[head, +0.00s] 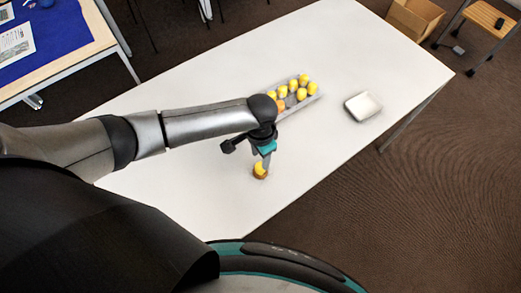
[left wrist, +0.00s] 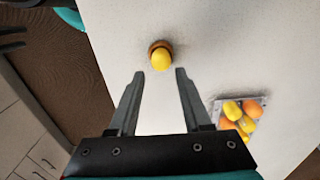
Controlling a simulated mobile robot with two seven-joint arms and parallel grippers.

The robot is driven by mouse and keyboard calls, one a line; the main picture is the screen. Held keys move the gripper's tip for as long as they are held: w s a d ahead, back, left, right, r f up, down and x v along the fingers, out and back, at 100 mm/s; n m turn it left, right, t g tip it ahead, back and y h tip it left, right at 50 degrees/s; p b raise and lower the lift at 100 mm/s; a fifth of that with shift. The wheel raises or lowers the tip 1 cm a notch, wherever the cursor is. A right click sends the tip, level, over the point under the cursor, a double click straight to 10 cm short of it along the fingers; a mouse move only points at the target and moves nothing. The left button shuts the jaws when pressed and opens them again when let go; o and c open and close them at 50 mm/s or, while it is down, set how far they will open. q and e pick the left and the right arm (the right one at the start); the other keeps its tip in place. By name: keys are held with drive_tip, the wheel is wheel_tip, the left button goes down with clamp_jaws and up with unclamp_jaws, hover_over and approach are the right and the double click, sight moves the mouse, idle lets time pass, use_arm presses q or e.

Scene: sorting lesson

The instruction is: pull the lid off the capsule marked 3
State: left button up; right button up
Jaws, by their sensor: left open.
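A yellow capsule (head: 261,168) sits in a brown ring-shaped holder (head: 260,175) on the white table. The capsule also shows in the left wrist view (left wrist: 161,60), with the holder (left wrist: 159,46) around its far side. No number can be read on it. My left gripper (left wrist: 160,73) is open and empty, its fingers pointing toward the capsule, which lies just beyond the gap between the fingertips. In the head view the left gripper (head: 266,160) hangs over the capsule and partly covers it.
A grey tray (head: 302,105) with several yellow and orange capsules (head: 293,87) lies farther back, partly behind my left arm. A white square dish (head: 363,105) stands near the table's right edge. The table (head: 200,190) around the holder is clear.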

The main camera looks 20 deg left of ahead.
sight(260, 165)
use_arm(q)
wheel_tip(260, 165, down, 4)
drive_tip(key=b, duration=0.3)
drive_tip(key=shift+r+b, duration=0.1)
drive_tip(key=shift+b, duration=0.25)
drive_tip(key=shift+f, duration=0.35)
drive_tip(key=shift+w+f, duration=0.1)
drive_tip(key=shift+f, duration=0.65)
use_arm(e)
drive_tip(key=shift+w+a+f, duration=0.1)
drive_tip(key=shift+w+f, duration=0.15)
drive_tip(key=shift+f, duration=0.55)
drive_tip(key=shift+w+d+f, duration=0.1)
drive_tip(key=shift+w+f, duration=0.2)
drive_tip(key=shift+f, duration=0.5)
drive_tip(key=shift+w+a+f, duration=0.1)
drive_tip(key=shift+w+f, duration=0.15)
drive_tip(key=shift+f, duration=0.55)
use_arm(q)
drive_tip(key=c, duration=0.5)
wheel_tip(260, 165, up, 7)
drive_tip(key=p, duration=0.7)
drive_tip(key=shift+r+p, duration=0.1)
drive_tip(key=shift+p, duration=0.3)
drive_tip(key=shift+c, duration=0.2)
use_arm(e)
wheel_tip(260, 165, up, 8)
drive_tip(key=shift+s+r, duration=0.15)
drive_tip(key=shift+s, duration=0.05)
